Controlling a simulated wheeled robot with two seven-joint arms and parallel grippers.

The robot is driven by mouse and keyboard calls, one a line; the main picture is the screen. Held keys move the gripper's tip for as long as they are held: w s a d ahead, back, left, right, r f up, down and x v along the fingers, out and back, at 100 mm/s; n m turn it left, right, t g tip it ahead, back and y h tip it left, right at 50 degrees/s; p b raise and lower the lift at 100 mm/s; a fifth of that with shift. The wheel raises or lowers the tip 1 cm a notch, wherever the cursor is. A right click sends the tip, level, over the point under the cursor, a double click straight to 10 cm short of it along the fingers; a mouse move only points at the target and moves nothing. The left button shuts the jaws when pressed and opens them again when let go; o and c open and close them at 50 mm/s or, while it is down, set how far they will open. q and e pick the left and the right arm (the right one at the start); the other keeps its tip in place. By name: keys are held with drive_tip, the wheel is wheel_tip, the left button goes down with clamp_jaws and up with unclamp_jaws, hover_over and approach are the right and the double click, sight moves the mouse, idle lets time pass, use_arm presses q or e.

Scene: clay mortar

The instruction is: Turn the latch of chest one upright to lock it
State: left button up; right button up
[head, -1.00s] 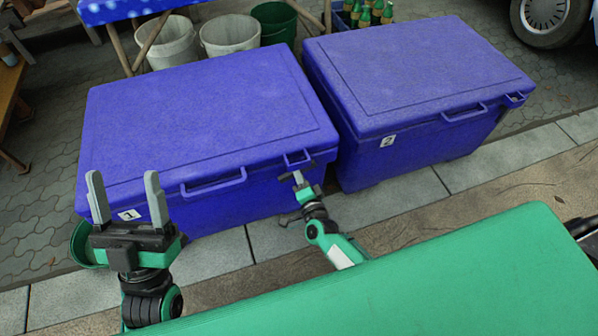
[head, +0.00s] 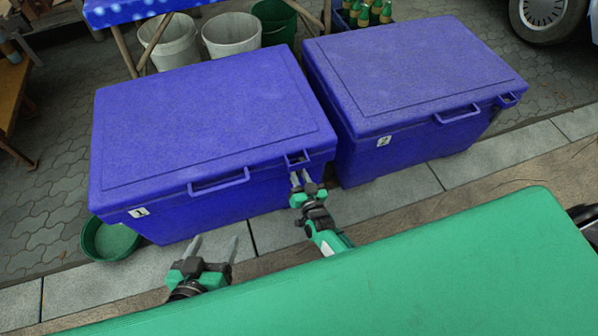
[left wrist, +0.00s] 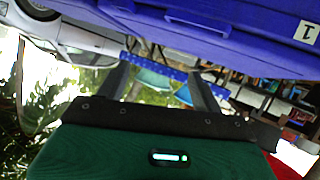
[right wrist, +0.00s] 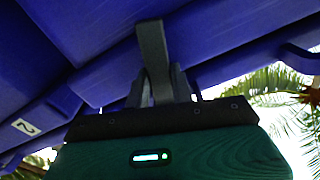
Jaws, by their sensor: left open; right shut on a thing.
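Chest one (head: 210,120) is a blue lidded chest on the left, its lid closed, with a white "1" label (head: 138,212) on its front. Its latch (head: 298,158) is at the right end of the front, under the lid edge. My right gripper (head: 300,177) is at this latch from the front, its fingers shut on it. My left gripper (head: 214,243) is open and empty, low in front of chest one.
Chest two (head: 415,80), also blue and closed, stands just right of chest one. A green basin (head: 110,240) lies at chest one's left front corner. Buckets (head: 231,34) and a bottle crate (head: 366,14) stand behind. My green body top fills the lower right.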

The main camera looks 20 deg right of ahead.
use_arm(q)
drive_tip(key=shift+s+a+f+g+y+p, duration=0.15)
drive_tip(key=shift+a+g+y+p, duration=0.3)
drive_tip(key=shift+a+g, duration=0.4)
use_arm(e)
drive_tip(key=shift+n, duration=1.7)
use_arm(q)
drive_tip(key=shift+a, duration=0.2)
use_arm(e)
drive_tip(key=o, duration=1)
use_arm(q)
drive_tip(key=a, duration=0.1)
drive_tip(key=s+a+g+y+p, duration=0.1)
drive_tip(key=a+g+y+p, duration=0.1)
drive_tip(key=a, duration=0.1)
drive_tip(key=shift+s+g, duration=0.25)
drive_tip(key=shift+s, duration=0.15)
use_arm(e)
drive_tip(key=s, duration=1.4)
drive_tip(key=shift+d, duration=0.2)
drive_tip(key=shift+w, duration=0.1)
